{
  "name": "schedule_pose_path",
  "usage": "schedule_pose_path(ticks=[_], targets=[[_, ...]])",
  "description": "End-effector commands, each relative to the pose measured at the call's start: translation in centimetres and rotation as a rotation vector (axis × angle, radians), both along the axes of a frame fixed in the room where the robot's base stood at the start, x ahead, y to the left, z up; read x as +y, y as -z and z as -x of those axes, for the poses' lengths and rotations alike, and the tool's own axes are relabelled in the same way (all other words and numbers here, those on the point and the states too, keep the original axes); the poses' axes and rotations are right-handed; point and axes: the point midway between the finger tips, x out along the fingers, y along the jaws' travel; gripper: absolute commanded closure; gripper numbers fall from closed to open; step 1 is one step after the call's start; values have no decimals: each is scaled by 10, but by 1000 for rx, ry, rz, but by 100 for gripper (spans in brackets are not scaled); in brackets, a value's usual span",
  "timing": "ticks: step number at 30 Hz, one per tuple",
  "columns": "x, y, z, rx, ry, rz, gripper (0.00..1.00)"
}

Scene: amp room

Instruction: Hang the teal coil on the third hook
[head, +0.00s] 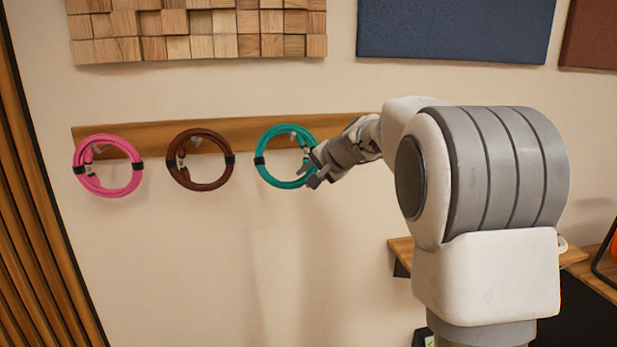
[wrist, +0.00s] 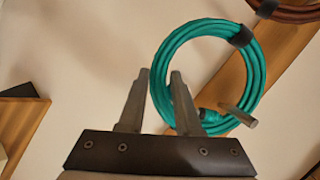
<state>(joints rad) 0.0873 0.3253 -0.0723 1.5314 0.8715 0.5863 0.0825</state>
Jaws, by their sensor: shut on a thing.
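The teal coil (head: 284,129) is upright in front of the wooden hook board (head: 240,131), right of the brown coil. My gripper (head: 313,172) is shut on the coil's lower right side in the head view. In the wrist view the fingers (wrist: 160,76) are at the edge of the teal ring (wrist: 164,72). The third hook from the left (head: 298,136) shows inside the top of the ring. In the wrist view this hook (wrist: 238,115) starts inside the ring and its tip overlaps the band, so it appears to pass through. Contact between coil and hook cannot be told.
A pink coil (head: 107,192) and a brown coil (head: 200,186) hang on hooks to the left. My arm covers the board's right end. A wooden shelf (head: 402,249) is at the lower right. The wall below the coils is clear.

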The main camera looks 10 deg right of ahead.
Motion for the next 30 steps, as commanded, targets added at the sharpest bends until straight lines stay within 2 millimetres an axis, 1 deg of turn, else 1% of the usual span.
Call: schedule_pose_path(ticks=[1, 10, 11, 12, 16, 26, 30], targets=[[0, 5, 1, 9, -1, 0, 100], [0, 7, 1, 13, -2, 1, 100], [0, 7, 1, 14, -2, 1, 64], [0, 7, 1, 14, -2, 1, 56], [0, 6, 1, 11, -1, 1, 33], [-1, 4, 2, 9, -1, 1, 32], [-5, -4, 10, 6, 0, 1, 32]])
